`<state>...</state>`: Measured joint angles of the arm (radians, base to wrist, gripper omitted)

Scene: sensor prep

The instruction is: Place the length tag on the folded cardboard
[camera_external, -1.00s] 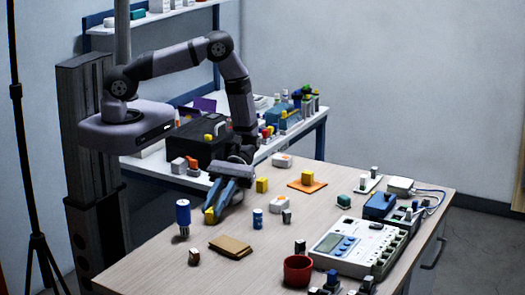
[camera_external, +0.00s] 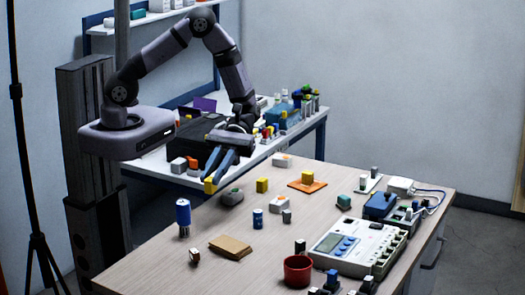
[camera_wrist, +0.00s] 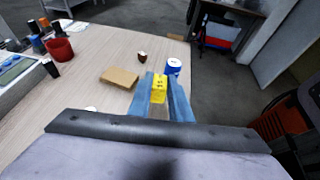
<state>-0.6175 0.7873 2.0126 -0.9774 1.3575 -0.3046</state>
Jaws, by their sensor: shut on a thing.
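My gripper (camera_external: 214,178) is shut on a small yellow block with dark marks, which I take as the length tag (camera_external: 210,187). It holds the tag above the table's left edge. In the wrist view the tag (camera_wrist: 159,88) sits between the two blue fingers. The folded cardboard (camera_external: 230,247) is a flat brown piece lying on the table, nearer the camera than my gripper and apart from it. The cardboard also shows in the wrist view (camera_wrist: 119,78), to the left of the fingers, with nothing on it.
A blue-and-white cylinder (camera_external: 183,217) stands left of the cardboard, and a small brown-and-white piece (camera_external: 194,256) lies nearby. A blue can (camera_external: 258,218), a red cup (camera_external: 298,270) and a meter (camera_external: 340,245) are to the right. Another yellow block (camera_external: 262,185) stands farther back.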

